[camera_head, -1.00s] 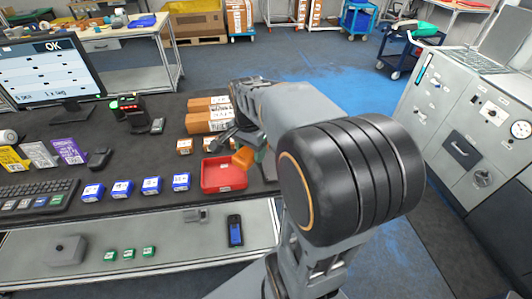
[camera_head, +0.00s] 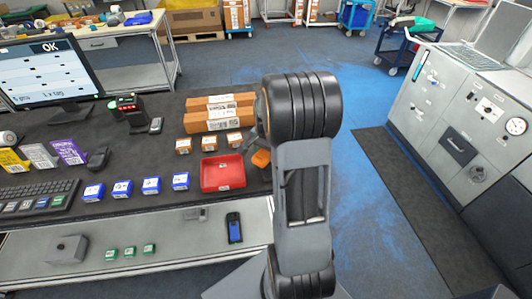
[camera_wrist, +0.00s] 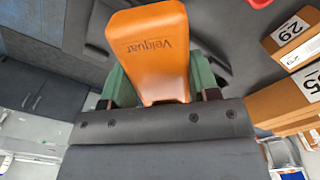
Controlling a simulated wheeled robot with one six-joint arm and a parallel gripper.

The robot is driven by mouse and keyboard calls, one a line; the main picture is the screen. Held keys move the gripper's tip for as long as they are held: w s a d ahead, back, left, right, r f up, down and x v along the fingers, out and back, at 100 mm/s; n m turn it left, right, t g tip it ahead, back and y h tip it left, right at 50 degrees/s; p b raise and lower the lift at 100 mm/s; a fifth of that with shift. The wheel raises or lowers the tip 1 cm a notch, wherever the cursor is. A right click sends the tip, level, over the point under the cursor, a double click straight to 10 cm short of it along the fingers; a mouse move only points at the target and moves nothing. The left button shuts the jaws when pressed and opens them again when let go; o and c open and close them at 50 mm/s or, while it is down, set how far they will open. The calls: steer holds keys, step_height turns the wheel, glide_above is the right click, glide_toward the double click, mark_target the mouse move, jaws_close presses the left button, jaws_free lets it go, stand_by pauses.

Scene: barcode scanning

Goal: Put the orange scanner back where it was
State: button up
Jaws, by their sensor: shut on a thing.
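The orange scanner (camera_wrist: 152,50) is held in my gripper (camera_wrist: 160,90), between its green fingers, in the wrist view. The word "Velquar" reads on its orange face. In the head view the orange scanner (camera_head: 261,158) shows just right of the red tray, near the right edge of the dark table. My gripper is partly hidden there behind my arm. I cannot tell from the head view how far the scanner is above the table.
A red tray (camera_head: 222,187) looks empty. Small orange-white boxes (camera_head: 209,142) and longer brown boxes (camera_head: 221,126) stand behind it. Blue-white boxes (camera_head: 151,185) line the front of the table. A black device (camera_head: 128,110) stands by the monitor (camera_head: 45,75).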

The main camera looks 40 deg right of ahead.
steer(key=shift+f, duration=0.35)
steer(key=shift+f+b, duration=0.5)
steer(key=shift+f, duration=0.1)
steer(key=o, duration=1.1)
steer(key=shift+c, duration=0.2)
